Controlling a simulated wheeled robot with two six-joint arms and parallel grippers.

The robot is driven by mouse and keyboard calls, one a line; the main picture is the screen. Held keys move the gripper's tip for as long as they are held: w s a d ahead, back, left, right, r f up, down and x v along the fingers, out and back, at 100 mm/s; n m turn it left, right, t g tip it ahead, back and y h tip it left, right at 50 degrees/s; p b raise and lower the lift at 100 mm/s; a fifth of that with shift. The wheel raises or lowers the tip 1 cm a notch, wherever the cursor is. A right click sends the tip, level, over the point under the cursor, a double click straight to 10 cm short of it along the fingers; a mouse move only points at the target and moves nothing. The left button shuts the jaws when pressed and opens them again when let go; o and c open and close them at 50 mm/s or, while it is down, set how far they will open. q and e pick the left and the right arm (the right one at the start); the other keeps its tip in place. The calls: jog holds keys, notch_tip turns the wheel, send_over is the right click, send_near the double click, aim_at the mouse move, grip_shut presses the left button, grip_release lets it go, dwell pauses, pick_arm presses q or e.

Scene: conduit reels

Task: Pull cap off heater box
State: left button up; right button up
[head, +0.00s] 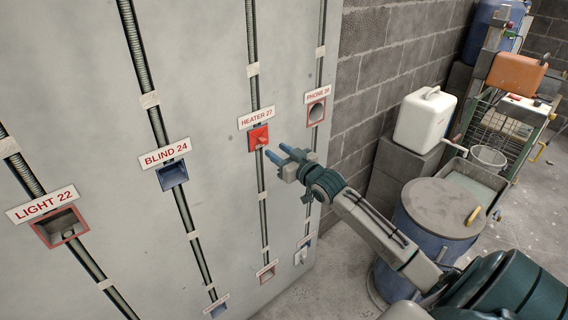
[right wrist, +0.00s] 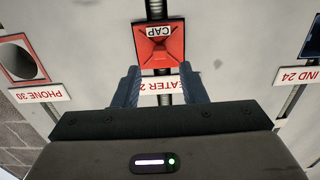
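The red cap (head: 258,138) sits on the heater box under the "HEATER 27" label (head: 256,117) on the grey wall panel. In the right wrist view, where labels appear upside down, the cap (right wrist: 159,43) is a red square marked "CAP", with a raised middle. My right gripper (head: 279,153) is open and empty, just right of and below the cap in the head view, apart from it. In the right wrist view its two blue fingers (right wrist: 160,88) point toward the cap, with a gap between them. My left gripper is not in view.
Other boxes sit on the panel: light (head: 61,227), blind (head: 172,176) and phone (head: 316,112), with vertical conduits (head: 144,70) running between them. Right of the panel stand a blue drum (head: 437,222), a white canister (head: 425,119) and a rack with an orange canister (head: 516,73).

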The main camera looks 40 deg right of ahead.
aim_at(265, 142)
jog(key=w+b, duration=0.4)
jog(key=shift+w+a+f, duration=0.15)
jog(key=shift+w+a, duration=0.05)
jog(key=shift+w, duration=0.1)
jog(key=shift+w+b, duration=0.5)
jog(key=shift+w, duration=0.35)
grip_shut()
jog(key=shift+s, duration=0.15)
jog(key=shift+s+r+p, duration=0.2)
jog(key=shift+s+p, duration=0.15)
jog(key=shift+p, duration=0.1)
jog(key=shift+s+p, duration=0.3)
jog(key=shift+s, duration=0.1)
